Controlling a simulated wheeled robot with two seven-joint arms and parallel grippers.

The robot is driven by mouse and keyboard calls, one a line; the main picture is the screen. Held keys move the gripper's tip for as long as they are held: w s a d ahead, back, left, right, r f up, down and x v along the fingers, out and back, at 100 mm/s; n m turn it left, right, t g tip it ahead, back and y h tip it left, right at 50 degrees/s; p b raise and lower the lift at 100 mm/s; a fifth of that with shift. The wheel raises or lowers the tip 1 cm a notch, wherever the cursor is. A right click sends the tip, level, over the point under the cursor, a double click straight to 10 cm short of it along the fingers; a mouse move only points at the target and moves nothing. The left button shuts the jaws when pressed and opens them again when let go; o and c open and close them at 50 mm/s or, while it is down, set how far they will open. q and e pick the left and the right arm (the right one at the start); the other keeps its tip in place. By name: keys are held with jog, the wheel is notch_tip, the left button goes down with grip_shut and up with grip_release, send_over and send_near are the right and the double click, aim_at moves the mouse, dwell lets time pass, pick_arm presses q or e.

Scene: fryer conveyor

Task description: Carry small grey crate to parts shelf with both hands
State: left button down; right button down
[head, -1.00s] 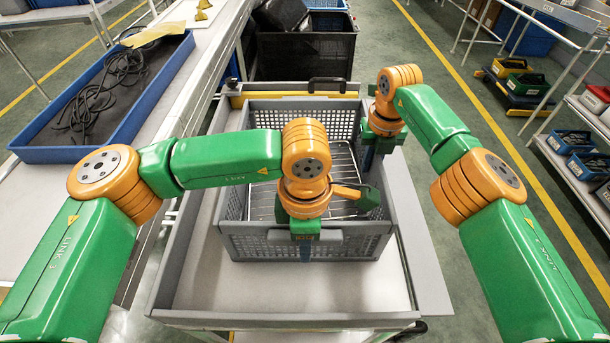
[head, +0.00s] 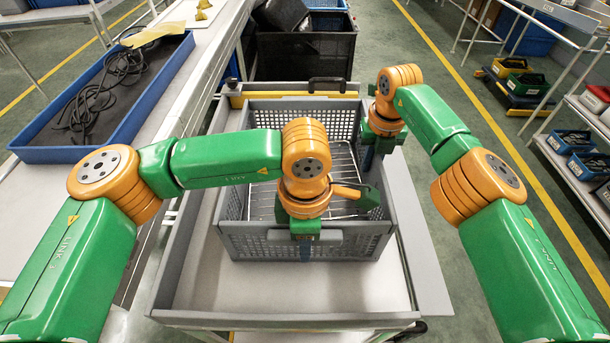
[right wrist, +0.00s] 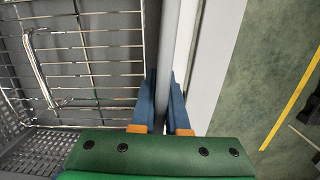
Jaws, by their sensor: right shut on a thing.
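The small grey crate (head: 258,245) stands on a grey tray-topped cart, with perforated walls and a wire rack (head: 343,160) inside. My right gripper (head: 367,160) is at the crate's right wall, near its far corner. In the right wrist view its blue fingers (right wrist: 165,105) stand on either side of the crate's wall (right wrist: 168,55), shut on it. My left gripper (head: 305,252) is at the middle of the crate's near wall, pointing down. One blue finger shows outside that wall; the other is hidden, so its grip cannot be told.
The cart top (head: 270,288) has bare room in front of the crate. A conveyor with a blue tray (head: 65,155) of black cables runs along the left. A black bin (head: 305,55) stands beyond the cart. Shelving (head: 570,165) with small bins stands at the right across clear floor.

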pick_arm(q)
jog(key=shift+r, duration=0.1)
pick_arm(e)
jog(key=shift+r, duration=0.1)
